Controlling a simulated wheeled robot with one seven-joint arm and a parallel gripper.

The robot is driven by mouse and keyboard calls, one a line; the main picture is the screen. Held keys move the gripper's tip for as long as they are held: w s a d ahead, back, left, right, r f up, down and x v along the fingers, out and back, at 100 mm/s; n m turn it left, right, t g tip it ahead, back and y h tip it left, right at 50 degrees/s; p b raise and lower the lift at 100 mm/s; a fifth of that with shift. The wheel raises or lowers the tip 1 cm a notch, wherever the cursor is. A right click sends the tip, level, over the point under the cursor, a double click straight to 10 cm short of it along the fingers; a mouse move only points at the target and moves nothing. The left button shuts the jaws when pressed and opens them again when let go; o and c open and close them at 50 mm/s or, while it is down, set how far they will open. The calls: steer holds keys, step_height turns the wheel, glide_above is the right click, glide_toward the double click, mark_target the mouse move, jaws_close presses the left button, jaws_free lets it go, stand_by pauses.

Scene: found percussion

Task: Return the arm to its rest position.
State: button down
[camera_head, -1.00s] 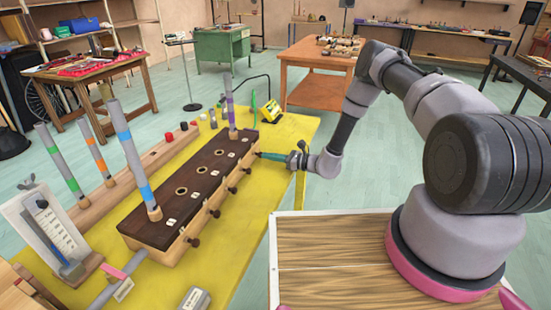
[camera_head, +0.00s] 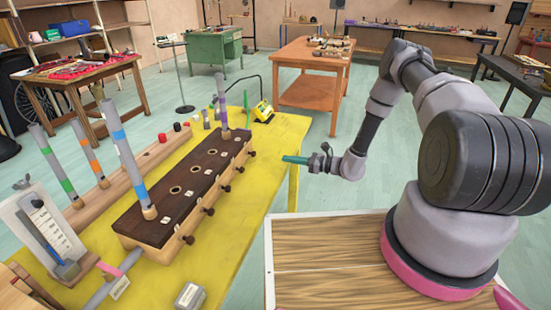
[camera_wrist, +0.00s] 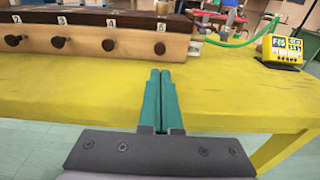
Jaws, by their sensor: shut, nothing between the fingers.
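My gripper (camera_head: 284,159) has teal fingers and is shut and empty. In the head view it hangs in the air off the right edge of the yellow table, pointing left toward the dark-topped wooden block. In the wrist view the two fingers (camera_wrist: 159,100) lie side by side, pointing at the table edge below the block's front face. My arm (camera_head: 375,115) bends up and over from its base on the right and down to the gripper.
The yellow table (camera_head: 225,245) bears the wooden block (camera_head: 165,225) with knobs and upright tubes. A yellow meter (camera_wrist: 282,48) with a green hose stands near the far edge. An orange table (camera_head: 313,90) stands behind. Open floor lies right of the yellow table.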

steer(key=s+d+r+n+g+h, duration=0.1)
steer(key=s+r+n+g+h, duration=0.2)
steer(key=r, duration=0.8)
steer(key=s+d+r+n+g, duration=0.1)
steer(key=s+r+n+g, duration=0.3)
steer(key=r, duration=0.6)
steer(key=s+d+r+n+g+h, duration=0.1)
steer(key=s+r+n+h, duration=0.1)
steer(key=r+n, duration=0.65)
steer(key=s+d+r+n+t+h, duration=0.1)
steer(key=s+d+r+t+h, duration=0.3)
steer(key=s+r, duration=0.6)
steer(key=s+d+r+n+t+h, duration=0.2)
steer(key=s+d+r+t+h, duration=0.2)
steer(key=s+d+r, duration=0.3)
steer(key=s+r, duration=0.4)
steer(key=shift+s+d+r+h, duration=0.15)
steer(key=shift+d+r+h, duration=0.15)
steer(key=shift+h, duration=0.1)
